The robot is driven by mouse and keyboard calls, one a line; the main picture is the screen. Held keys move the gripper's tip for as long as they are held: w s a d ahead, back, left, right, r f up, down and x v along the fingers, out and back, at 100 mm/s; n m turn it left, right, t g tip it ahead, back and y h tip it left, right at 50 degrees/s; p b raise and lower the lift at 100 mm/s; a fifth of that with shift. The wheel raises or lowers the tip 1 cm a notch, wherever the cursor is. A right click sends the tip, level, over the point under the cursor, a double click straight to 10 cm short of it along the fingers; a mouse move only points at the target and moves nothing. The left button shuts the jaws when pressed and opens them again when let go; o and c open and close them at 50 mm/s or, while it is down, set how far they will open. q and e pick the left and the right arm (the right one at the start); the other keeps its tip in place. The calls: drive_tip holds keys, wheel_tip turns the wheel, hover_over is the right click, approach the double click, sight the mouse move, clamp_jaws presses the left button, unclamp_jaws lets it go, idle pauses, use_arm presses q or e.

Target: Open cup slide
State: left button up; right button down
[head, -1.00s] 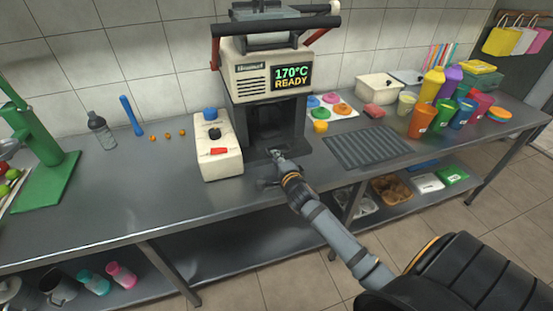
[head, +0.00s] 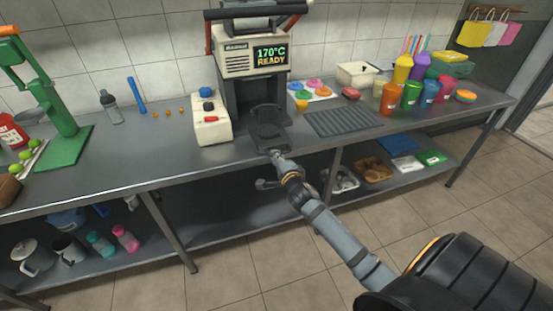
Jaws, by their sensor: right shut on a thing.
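The sealing machine (head: 254,60), cream and dark grey with a lit "170°C READY" display, stands on the steel counter. Its dark cup slide (head: 268,128) sticks out of the front toward the counter's front edge, with a round cup holder on it. My right gripper (head: 276,155) is at the front end of the slide, shut on it; the fingertips are small and partly hidden. My left gripper is not in view.
A cream control box (head: 210,117) stands left of the machine. A ribbed drain mat (head: 343,122) lies to the right, with colourful cups (head: 390,98) beyond it. A green press (head: 62,130) stands at the left. A lower shelf (head: 230,210) holds several items.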

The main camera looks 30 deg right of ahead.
drive_tip(key=shift+w+d, duration=0.1)
drive_tip(key=shift+w, duration=0.1)
drive_tip(key=c, duration=1.7)
unclamp_jaws()
drive_tip(key=shift+o, duration=1.6)
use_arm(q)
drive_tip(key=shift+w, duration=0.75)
use_arm(e)
drive_tip(key=v, duration=1.2)
